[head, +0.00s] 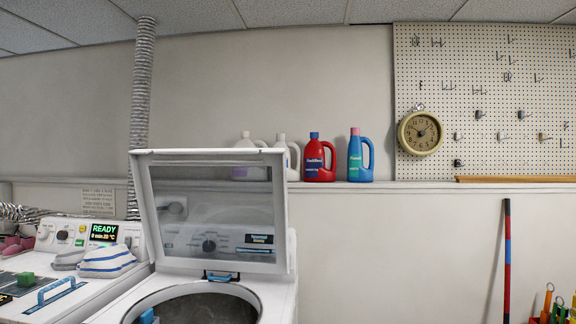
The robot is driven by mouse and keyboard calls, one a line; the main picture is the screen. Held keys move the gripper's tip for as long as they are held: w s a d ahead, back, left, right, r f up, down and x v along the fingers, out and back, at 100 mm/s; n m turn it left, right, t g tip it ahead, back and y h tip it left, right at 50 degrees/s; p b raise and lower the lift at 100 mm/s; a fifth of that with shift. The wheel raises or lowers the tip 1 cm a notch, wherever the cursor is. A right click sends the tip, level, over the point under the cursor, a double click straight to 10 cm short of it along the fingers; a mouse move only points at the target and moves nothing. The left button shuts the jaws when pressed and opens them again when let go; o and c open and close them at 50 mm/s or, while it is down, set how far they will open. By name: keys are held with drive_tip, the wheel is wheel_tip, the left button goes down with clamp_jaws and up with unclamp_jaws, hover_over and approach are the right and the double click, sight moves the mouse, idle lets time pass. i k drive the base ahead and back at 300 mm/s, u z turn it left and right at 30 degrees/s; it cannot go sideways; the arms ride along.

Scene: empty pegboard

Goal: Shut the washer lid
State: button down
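The washer (279,288) stands at the bottom centre of the head view, cut off by the lower edge. Its lid (211,262) stands raised, nearly upright, at the back of the opening. The lid has a white frame around a dark glass-like panel, through which or on which a control panel with a knob shows. The round drum opening (200,304) is uncovered, with something blue (147,316) at its left side. My gripper is not in view.
A second machine (60,300) with a READY display stands close on the left, with striped cloth (106,262) on top. Red (319,160) and blue (360,158) bottles stand on the ledge behind the lid. A pole (507,262) leans at right; the wall between is clear.

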sight(142, 160)
drive_tip(key=z, duration=0.1)
drive_tip(key=i, duration=1)
drive_tip(key=u, duration=0.05)
